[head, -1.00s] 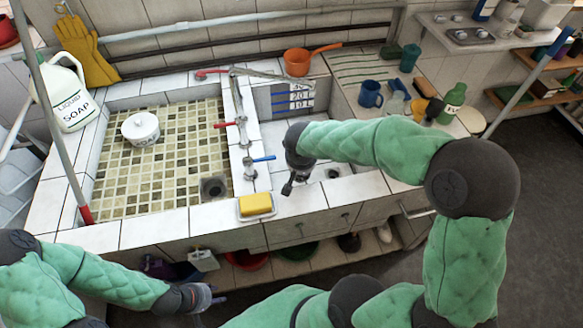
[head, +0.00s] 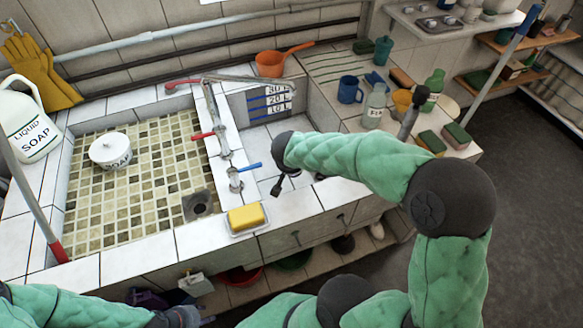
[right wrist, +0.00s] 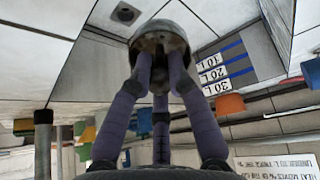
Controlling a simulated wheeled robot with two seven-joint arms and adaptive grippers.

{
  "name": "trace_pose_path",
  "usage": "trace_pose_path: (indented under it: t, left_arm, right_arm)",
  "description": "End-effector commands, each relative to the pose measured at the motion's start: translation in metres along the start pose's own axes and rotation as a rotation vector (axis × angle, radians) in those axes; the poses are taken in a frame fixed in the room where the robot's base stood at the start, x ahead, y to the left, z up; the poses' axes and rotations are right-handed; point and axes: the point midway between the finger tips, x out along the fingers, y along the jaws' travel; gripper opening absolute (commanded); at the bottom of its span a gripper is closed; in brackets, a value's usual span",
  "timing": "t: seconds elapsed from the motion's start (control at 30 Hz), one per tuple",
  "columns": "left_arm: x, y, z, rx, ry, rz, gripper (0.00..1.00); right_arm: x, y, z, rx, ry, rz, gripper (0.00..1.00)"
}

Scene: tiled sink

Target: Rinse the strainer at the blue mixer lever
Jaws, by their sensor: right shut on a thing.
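The blue mixer lever (head: 252,167) is on the tap at the divider between the two basins. My right arm reaches over the right basin, and the dark end of my right gripper (head: 283,184) is just right of and below the lever in the head view, apart from it. In the right wrist view its purple fingers (right wrist: 160,82) are shut on the strainer (right wrist: 160,27), a round grey-brown metal piece. The strainer cannot be made out clearly in the head view. My left gripper (head: 188,317) is at the bottom edge, mostly cut off.
A yellow sponge (head: 246,216) lies on the front ledge near the lever. Red levers (head: 205,134) and a long spout (head: 245,80) stand behind. A soap pot (head: 110,152) is in the left tiled basin. A mug (head: 350,90) and bottles crowd the right counter.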

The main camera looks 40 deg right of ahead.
Motion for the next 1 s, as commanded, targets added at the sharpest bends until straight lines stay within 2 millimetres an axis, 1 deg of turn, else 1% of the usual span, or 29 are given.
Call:
trace_pose_path:
  t: [0.87,1.0]
  left_arm:
    - [-0.022,0.008,0.001,0.000,0.000,0.000,0.40]
    - [-0.015,0.005,0.001,0.000,0.000,0.000,0.40]
  right_arm:
    - [0.048,0.011,-0.057,0.000,0.000,0.000,0.00]
    - [0.057,0.013,-0.066,0.000,0.002,-0.001,0.00]
